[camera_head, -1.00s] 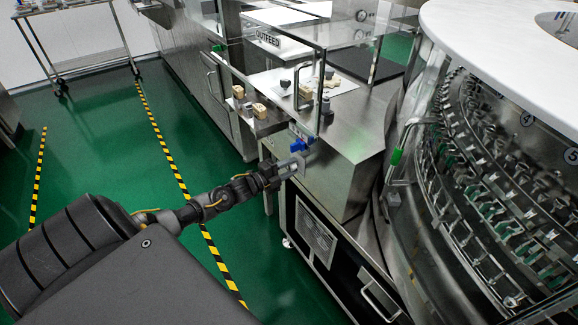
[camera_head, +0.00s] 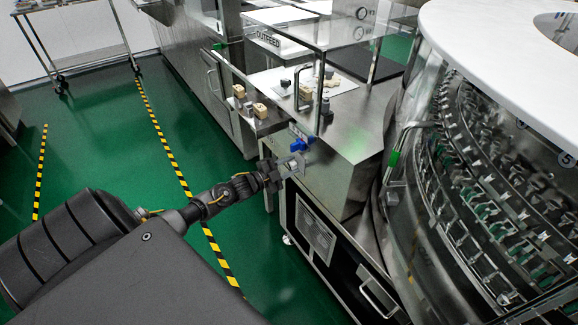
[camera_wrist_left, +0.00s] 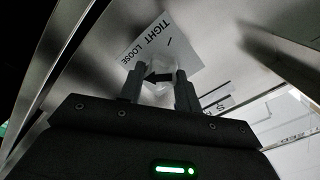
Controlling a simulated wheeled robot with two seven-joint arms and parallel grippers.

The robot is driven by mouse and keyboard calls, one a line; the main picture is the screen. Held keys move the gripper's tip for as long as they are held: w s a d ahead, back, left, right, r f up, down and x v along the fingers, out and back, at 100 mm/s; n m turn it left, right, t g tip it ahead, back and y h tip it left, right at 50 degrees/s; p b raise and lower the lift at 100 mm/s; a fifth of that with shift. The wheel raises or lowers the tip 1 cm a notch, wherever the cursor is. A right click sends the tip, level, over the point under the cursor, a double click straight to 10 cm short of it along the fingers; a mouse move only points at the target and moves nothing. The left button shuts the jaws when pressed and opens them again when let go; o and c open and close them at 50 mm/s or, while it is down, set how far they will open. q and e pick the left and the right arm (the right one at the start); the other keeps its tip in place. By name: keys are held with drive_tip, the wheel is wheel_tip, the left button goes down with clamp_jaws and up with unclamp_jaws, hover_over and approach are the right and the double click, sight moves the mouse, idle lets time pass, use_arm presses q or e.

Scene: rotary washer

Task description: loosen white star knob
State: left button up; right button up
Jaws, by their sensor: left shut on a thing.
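The white star knob (camera_wrist_left: 160,74) shows pale between my fingers in the left wrist view, in front of a white plate (camera_wrist_left: 152,43) printed TIGHT and LOOSE. A black arrow-shaped mark shows at the knob. My left gripper (camera_wrist_left: 160,88) is shut on the knob, one finger on each side. In the head view the left gripper (camera_head: 288,168) is at the left end of the steel cabinet, just below a blue handle (camera_head: 301,144). The knob is small there and partly hidden by the fingers. My right gripper is not in view.
The steel outfeed cabinet (camera_head: 345,160) stands behind the knob, with blocks and small parts (camera_head: 305,90) on top. The round washer (camera_head: 480,200) with rows of metal clips fills the right side. Green floor (camera_head: 100,150) is clear at left.

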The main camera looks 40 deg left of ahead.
use_arm(q)
drive_tip(key=shift+a, duration=0.1)
drive_tip(key=o, duration=1)
drive_tip(key=shift+c, duration=0.2)
drive_tip(key=v, duration=1)
drive_tip(key=shift+s, duration=0.4)
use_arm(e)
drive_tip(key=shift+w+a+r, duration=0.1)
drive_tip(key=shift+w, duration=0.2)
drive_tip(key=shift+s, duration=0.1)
